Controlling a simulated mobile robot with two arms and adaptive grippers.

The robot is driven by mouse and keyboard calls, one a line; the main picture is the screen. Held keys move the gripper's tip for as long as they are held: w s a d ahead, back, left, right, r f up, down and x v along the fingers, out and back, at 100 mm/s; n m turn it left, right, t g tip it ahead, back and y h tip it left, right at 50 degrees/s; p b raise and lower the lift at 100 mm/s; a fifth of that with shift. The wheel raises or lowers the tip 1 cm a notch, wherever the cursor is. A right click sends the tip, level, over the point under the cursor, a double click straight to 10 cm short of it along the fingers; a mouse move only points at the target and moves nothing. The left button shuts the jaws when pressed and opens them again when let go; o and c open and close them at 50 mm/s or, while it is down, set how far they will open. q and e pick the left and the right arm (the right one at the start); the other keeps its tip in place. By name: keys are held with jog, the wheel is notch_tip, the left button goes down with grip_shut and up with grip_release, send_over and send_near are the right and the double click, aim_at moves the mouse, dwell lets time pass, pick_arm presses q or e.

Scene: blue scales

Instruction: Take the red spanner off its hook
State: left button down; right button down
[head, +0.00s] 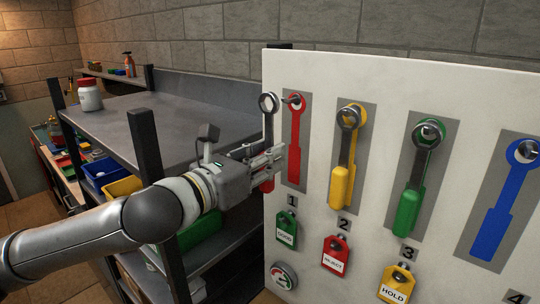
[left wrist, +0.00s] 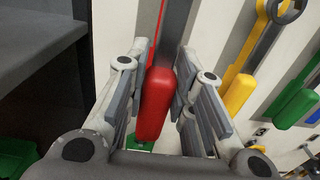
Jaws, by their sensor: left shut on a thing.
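The red spanner has a grey ring end (head: 267,103) and a red handle, which shows in the left wrist view (left wrist: 155,105). Its ring is clear of the hook (head: 293,100), to the left and in front of the board. My left gripper (head: 270,160) is shut on the red handle; the fingers lie on both sides of it in the left wrist view. The spanner hangs nearly upright. A flat red spanner outline (head: 295,150) shows bare on the board above number 1. My right gripper is not in view.
The white board (head: 385,85) also carries a yellow spanner (head: 342,180) and a green spanner (head: 410,205) on hooks. A blue outline (head: 497,220) shows without a spanner. Coloured tags (head: 337,255) hang below. A dark shelf (head: 185,130) stands left, close to my arm.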

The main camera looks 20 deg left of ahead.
pick_arm(q)
jog(key=shift+v, duration=1.15)
jog(key=shift+d, duration=0.1)
